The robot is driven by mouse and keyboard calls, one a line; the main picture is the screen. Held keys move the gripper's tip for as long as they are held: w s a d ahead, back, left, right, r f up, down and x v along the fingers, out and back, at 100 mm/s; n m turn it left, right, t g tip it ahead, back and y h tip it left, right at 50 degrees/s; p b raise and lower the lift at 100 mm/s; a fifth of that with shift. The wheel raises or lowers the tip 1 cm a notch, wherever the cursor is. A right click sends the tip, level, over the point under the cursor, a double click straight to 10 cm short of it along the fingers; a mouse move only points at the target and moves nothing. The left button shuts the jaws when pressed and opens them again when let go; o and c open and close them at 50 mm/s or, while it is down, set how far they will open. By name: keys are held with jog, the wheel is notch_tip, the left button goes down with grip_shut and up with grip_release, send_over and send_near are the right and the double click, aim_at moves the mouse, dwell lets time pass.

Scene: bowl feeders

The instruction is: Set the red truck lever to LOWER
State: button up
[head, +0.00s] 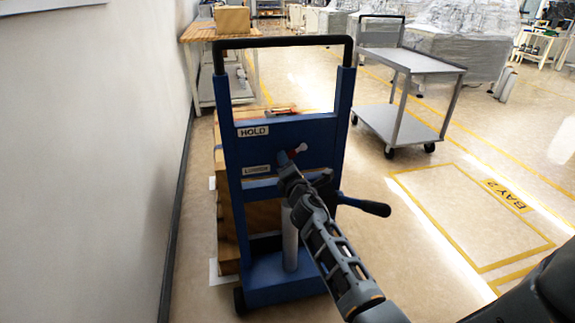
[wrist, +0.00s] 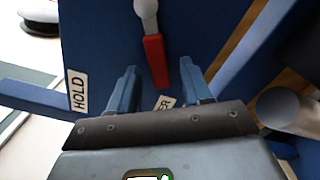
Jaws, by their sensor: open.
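The blue truck (head: 300,128) stands in front of me with its black-topped push frame upright. Its panel has a HOLD label (head: 253,131) above a LOWER label (head: 256,170). The red lever (head: 301,147) shows as a small piece just beyond my gripper (head: 284,160) in the head view. In the wrist view the lever's red grip (wrist: 155,60) on a light grey shank lies in line with the gap between my open fingers (wrist: 159,80), its end near the partly hidden LOWER label (wrist: 165,102). Contact cannot be told. The HOLD label (wrist: 77,90) lies left.
A wall (head: 90,160) runs along the left. A grey cart (head: 405,120) stands behind right. Floor marked BAY 2 (head: 475,215) is clear.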

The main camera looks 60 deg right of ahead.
jog(key=v, duration=0.7)
jog(key=shift+s+a, duration=0.2)
jog(key=shift+s, duration=0.05)
dwell(0.3)
